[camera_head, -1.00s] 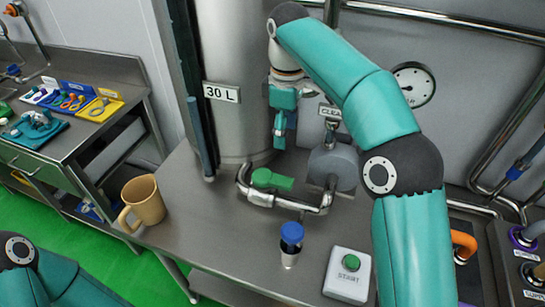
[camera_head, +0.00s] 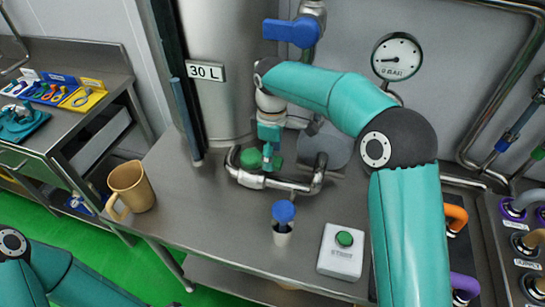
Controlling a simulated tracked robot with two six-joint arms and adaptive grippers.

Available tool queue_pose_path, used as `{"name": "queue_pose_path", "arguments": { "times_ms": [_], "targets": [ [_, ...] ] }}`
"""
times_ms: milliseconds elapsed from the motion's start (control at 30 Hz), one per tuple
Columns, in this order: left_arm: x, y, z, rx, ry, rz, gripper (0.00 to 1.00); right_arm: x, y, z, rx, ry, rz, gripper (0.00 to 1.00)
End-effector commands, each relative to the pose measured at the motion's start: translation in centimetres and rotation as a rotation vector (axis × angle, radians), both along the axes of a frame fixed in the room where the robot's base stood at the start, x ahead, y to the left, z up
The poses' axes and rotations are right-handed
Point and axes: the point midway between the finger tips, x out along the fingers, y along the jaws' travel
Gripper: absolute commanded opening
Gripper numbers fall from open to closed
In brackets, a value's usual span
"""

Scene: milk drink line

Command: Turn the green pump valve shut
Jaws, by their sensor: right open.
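The green pump valve handle (camera_head: 251,160) sits on the bent steel pipe at the foot of the tank. It is partly hidden behind my right gripper (camera_head: 267,163). My right gripper points down at the handle from above, with its jaws open. I cannot tell whether the fingers touch the handle or stand just over it. My left arm shows at the lower left, but its gripper is outside the picture.
The tank (camera_head: 215,100) and a grey pump (camera_head: 325,148) stand behind the pipe. A blue valve handle (camera_head: 292,32) is above.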

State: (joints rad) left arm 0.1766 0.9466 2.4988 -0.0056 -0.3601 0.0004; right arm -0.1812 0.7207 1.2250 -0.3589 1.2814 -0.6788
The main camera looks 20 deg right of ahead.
Motion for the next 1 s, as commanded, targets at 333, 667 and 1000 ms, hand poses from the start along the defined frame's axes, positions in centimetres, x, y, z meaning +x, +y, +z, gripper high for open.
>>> {"name": "queue_pose_path", "arguments": {
  "times_ms": [333,667,1000],
  "targets": [
    [0.0,0.0,0.1,0.0,0.0,0.0,0.4,0.0,0.0,-1.5,0.0,-0.001,0.0,0.65],
    [0.0,0.0,0.1,0.0,0.0,0.0,0.4,0.0,-0.1,-1.5,0.0,-0.001,0.0,0.35],
    [0.0,0.0,0.1,0.0,0.0,0.0,0.4,0.0,-0.1,-1.5,0.0,-0.002,-0.001,0.0]
  ]
}}
